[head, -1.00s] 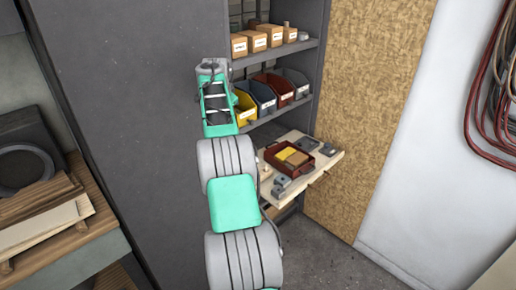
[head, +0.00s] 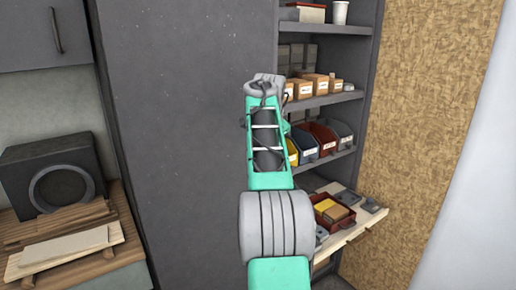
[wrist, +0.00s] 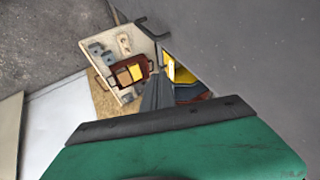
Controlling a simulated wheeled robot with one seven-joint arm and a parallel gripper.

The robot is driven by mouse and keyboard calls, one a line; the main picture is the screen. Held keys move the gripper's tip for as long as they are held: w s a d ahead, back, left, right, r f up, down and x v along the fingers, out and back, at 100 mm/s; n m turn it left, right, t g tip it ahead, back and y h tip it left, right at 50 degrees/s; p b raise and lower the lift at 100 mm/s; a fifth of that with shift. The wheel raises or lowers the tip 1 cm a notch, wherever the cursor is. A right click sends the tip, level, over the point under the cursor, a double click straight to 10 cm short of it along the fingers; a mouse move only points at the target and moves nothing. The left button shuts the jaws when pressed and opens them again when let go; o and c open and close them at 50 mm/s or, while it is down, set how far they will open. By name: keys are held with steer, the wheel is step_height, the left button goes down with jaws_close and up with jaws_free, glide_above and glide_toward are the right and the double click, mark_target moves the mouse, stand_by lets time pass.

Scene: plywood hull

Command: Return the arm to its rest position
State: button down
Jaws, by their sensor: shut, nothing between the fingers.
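My arm rises in the middle of the head view, with its green and grey links in front of the tall dark cabinet panel. The fingers of my gripper are hidden behind the arm there. In the wrist view my gripper (wrist: 157,92) shows as a narrow dark grey shape beyond the green housing. Its fingers are together and hold nothing. Past it in that view lie the pull-out board and a yellow bin, both apart from the fingers as far as I can tell.
A shelf unit (head: 325,101) with cardboard boxes and coloured bins (head: 325,138) stands right of my arm. A light wooden board (head: 351,231) juts out below, carrying a red tray (head: 345,222). A bench with wooden boards (head: 66,247) and a dark speaker-like box (head: 52,173) is at left.

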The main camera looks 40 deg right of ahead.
steer(key=s+a+f+n+g+y, duration=0.1)
steer(key=s+a+f+n, duration=0.15)
steer(key=f, duration=0.45)
steer(key=s+a+f+n+g+y, duration=0.1)
steer(key=a+f+n, duration=0.25)
steer(key=f, duration=0.35)
steer(key=s+a+f+n+y, duration=0.1)
steer(key=a+f+n, duration=0.15)
steer(key=f, duration=0.55)
steer(key=s+a+f+n+g+y, duration=0.1)
steer(key=s+a+f+n, duration=0.15)
steer(key=s+a, duration=0.45)
steer(key=s+a+f+n+y, duration=0.1)
steer(key=s+a+f+n, duration=0.15)
steer(key=a, duration=0.95)
steer(key=s+a+f+n+g, duration=0.1)
steer(key=s+a+f+n, duration=0.15)
steer(key=s+a, duration=0.45)
steer(key=w+a+r+n+t, duration=0.1)
steer(key=a+r+n, duration=0.1)
steer(key=a, duration=0.4)
steer(key=w+a+r+n+t, duration=0.1)
steer(key=a+r+n+t, duration=0.1)
steer(key=a+r, duration=0.2)
steer(key=shift+w+a+r+y, duration=0.25)
steer(key=shift+a+y, duration=0.05)
steer(key=shift+a, duration=0.75)
